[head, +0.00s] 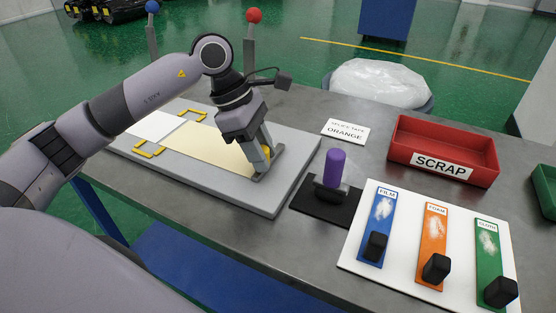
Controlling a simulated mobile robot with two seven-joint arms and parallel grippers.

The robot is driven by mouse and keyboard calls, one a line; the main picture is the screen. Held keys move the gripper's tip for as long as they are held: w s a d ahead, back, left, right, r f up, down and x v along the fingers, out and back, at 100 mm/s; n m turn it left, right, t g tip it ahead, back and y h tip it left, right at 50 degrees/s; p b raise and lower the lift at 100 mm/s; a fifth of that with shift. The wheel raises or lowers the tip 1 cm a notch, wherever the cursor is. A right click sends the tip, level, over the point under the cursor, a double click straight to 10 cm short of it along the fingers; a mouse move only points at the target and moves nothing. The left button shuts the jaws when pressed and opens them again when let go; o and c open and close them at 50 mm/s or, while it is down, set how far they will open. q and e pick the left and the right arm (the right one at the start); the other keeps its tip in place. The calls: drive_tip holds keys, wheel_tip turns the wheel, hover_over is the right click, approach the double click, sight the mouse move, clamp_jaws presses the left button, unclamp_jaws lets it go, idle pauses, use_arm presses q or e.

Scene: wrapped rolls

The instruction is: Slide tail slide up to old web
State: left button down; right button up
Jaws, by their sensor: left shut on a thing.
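My left gripper (264,163) is over the right end of the grey splice board (270,200). It is shut on a small upright part with some yellow showing, on the grey tail slide (272,170). The fingers hide much of this part. A cream sheet (205,150) lies flat on the board, from the slide leftward. A white sheet (155,126) lies at the board's left end, close to the cream one; I cannot tell whether a gap is between them. No label shows which sheet is the old web. My right gripper is not in view.
Yellow clamp frames (150,149) sit at the board's near and far edges. Right of the board stand a purple roll on a black base (325,205), a card reading "SPLICE TAPE ORANGE" (345,131), a red scrap tray (400,148) and a white panel (400,265) with blue, orange and green strips.

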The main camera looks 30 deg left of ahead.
use_arm(q)
drive_tip(key=shift+a, duration=0.7)
drive_tip(key=c, duration=0.8)
unclamp_jaws()
drive_tip(key=shift+a, duration=0.1)
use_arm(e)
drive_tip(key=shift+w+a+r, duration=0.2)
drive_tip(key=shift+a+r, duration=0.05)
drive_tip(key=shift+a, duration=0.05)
use_arm(q)
drive_tip(key=shift+r, duration=0.2)
drive_tip(key=v, duration=0.6)
drive_tip(key=shift+s+a+r, duration=0.1)
drive_tip(key=shift+a+r, duration=0.15)
drive_tip(key=shift+r, duration=0.1)
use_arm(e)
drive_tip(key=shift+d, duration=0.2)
